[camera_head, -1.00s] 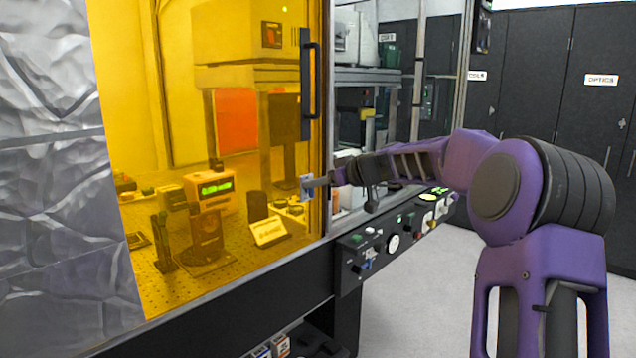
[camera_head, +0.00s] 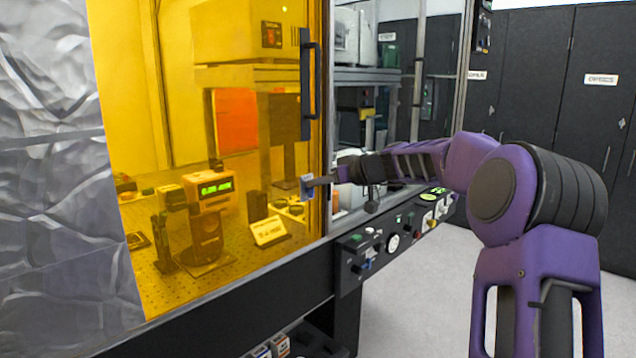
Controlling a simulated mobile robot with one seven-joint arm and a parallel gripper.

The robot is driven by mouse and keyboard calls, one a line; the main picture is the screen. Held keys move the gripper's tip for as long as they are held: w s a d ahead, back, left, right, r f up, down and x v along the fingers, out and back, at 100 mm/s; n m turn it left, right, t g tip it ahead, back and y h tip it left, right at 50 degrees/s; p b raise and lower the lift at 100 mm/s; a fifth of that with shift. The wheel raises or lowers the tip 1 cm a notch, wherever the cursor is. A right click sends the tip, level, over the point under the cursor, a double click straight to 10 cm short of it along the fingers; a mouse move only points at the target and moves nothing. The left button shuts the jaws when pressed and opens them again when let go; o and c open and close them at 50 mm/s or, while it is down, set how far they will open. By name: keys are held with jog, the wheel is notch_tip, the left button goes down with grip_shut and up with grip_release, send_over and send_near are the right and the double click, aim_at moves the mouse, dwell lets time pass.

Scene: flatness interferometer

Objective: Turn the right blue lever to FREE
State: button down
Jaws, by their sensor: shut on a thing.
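My gripper (camera_head: 318,182) reaches in from the right, in front of the lower right edge of the amber door. It is shut on a small blue-and-white piece (camera_head: 306,187) at its tip. The piece is too small to tell whether it is a lever or a loose part, and any lettering is unreadable. Another small blue part (camera_head: 368,262) shows on the black front panel below, near its left end. No FREE label can be read.
The amber door (camera_head: 290,150) has a tall black handle (camera_head: 306,85) above my gripper. Behind it stands a bench with an instrument with a green display (camera_head: 214,188). The black control panel (camera_head: 392,243) runs below my arm. The floor at right is clear.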

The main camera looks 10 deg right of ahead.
jog(key=shift+w+d+f+m+g+y+p, duration=0.35)
jog(key=shift+m+y, duration=0.7)
jog(key=shift+m, duration=0.95)
jog(key=shift+w+d+f+m+g+y+p, duration=0.1)
jog(key=shift+d+f+m+y+p, duration=0.35)
jog(key=shift+m+y, duration=1.1)
jog(key=shift+w+d+f+m+g+y+p, duration=0.2)
jog(key=shift+f+m+y+p, duration=0.3)
jog(key=shift+m, duration=1.95)
jog(key=c, duration=0.9)
grip_release()
jog(key=shift+c, duration=0.2)
jog(key=v, duration=1.7)
jog(key=shift+d+f, duration=0.2)
jog(key=shift+f, duration=0.05)
